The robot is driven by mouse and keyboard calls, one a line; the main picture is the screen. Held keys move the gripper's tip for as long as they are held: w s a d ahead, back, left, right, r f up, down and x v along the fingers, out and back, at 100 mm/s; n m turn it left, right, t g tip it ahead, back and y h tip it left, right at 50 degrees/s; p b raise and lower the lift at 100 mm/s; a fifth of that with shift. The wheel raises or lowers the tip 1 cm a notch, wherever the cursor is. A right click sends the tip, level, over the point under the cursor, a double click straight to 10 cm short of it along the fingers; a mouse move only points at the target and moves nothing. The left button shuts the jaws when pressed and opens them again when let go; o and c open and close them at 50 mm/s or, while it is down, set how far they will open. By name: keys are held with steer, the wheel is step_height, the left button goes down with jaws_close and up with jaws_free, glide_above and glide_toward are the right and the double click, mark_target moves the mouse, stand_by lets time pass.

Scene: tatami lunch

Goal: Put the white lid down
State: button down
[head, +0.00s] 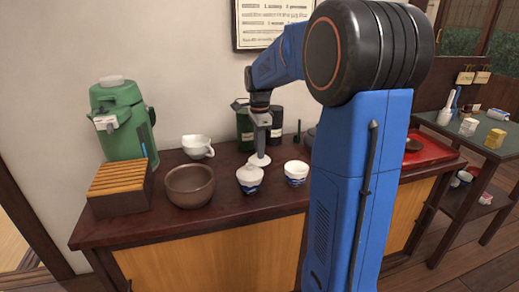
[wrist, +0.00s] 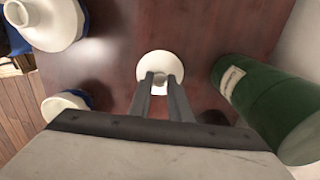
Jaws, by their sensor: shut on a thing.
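The white lid (head: 259,160) is a small round disc. My gripper (head: 261,148) points down and is shut on the lid's knob. In the wrist view the lid (wrist: 160,62) sits level-looking between the fingertips of my gripper (wrist: 161,80). The lid is at or just above the dark wooden counter (head: 128,226); I cannot tell whether it touches. The fingers hide part of the lid.
A green canister (wrist: 268,108) stands close behind. A brown bowl (head: 190,186) and white spouted pot (head: 198,147) are left.

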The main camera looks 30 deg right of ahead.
steer(key=shift+f, duration=0.15)
steer(key=c, duration=1.6)
jaws_free()
steer(key=shift+c, duration=0.2)
step_height(320, 180, up, 12)
